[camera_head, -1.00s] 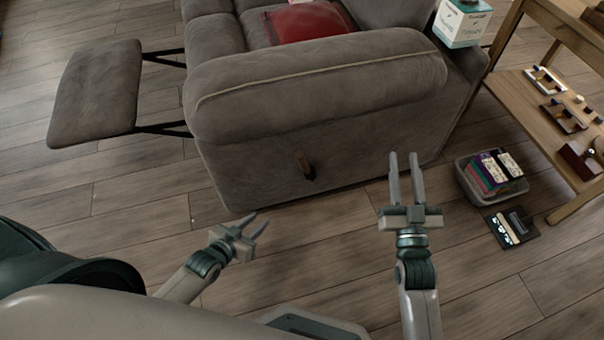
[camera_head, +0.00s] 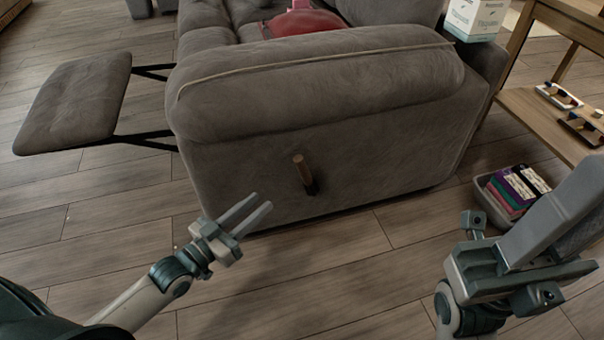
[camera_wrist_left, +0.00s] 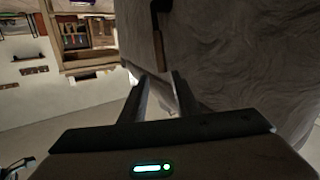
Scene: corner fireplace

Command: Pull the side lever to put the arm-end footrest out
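The brown side lever (camera_head: 303,172) is on the grey sofa's end panel, its wooden handle pointing up from a dark mount. In the left wrist view the lever (camera_wrist_left: 158,48) shows just beyond the fingertips, apart from them. My left gripper (camera_head: 260,202) is open and empty, below and left of the lever; its fingers also show apart in the left wrist view (camera_wrist_left: 159,88). The grey footrest (camera_head: 75,103) stands out at the left on dark struts. My right gripper (camera_head: 588,180) is large at the right, away from the lever; its fingers overlap, so their gap is unclear.
The sofa arm (camera_head: 320,85) overhangs the end panel. A bin of coloured cases (camera_head: 483,199) stands on the floor at the right, near a wooden shelf table (camera_head: 535,118). A white box (camera_head: 473,18) is at the back. The wooden floor before the sofa is clear.

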